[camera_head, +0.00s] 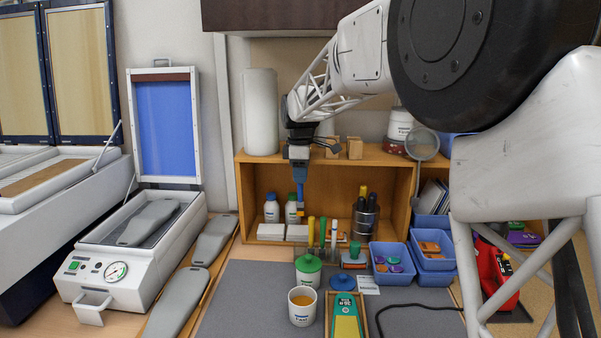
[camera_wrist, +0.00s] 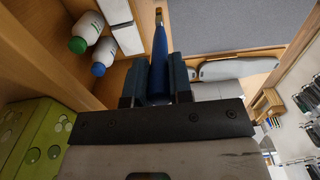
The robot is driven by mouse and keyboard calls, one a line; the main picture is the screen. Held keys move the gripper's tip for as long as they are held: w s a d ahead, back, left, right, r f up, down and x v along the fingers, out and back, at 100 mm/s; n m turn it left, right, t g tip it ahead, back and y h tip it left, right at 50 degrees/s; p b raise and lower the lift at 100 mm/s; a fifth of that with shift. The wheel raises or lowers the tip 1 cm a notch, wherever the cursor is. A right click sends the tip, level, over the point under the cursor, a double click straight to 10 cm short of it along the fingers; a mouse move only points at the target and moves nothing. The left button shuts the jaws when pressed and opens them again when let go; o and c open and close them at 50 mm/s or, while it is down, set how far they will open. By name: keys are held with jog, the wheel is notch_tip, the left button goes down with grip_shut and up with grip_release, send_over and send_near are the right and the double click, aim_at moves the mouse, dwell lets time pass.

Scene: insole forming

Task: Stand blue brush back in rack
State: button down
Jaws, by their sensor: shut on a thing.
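My gripper (camera_head: 299,168) is shut on the blue brush (camera_head: 300,191), whose handle also runs between the two dark fingers in the wrist view (camera_wrist: 159,55). The brush hangs about upright with its brownish tip down, in front of the wooden shelf and above the rack area. My gripper also shows in the wrist view (camera_wrist: 156,82). Below and slightly right, yellow (camera_head: 311,230), green (camera_head: 322,232) and white (camera_head: 334,232) handles stand upright in a row. The rack around their lower ends is small and hard to make out, and any free slot cannot be seen.
A dark tool holder (camera_head: 365,219) stands at right. A green-lidded jar (camera_head: 308,270), a cup (camera_head: 302,305) and blue bins (camera_head: 392,262) sit in front. The grey mat (camera_head: 245,290) is partly clear.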

aim_at(300, 207)
jog(key=shift+f, duration=6.55)
jog(key=shift+c, duration=2.3)
grip_release()
jog(key=shift+r, duration=0.1)
jog(key=shift+r, duration=4.4)
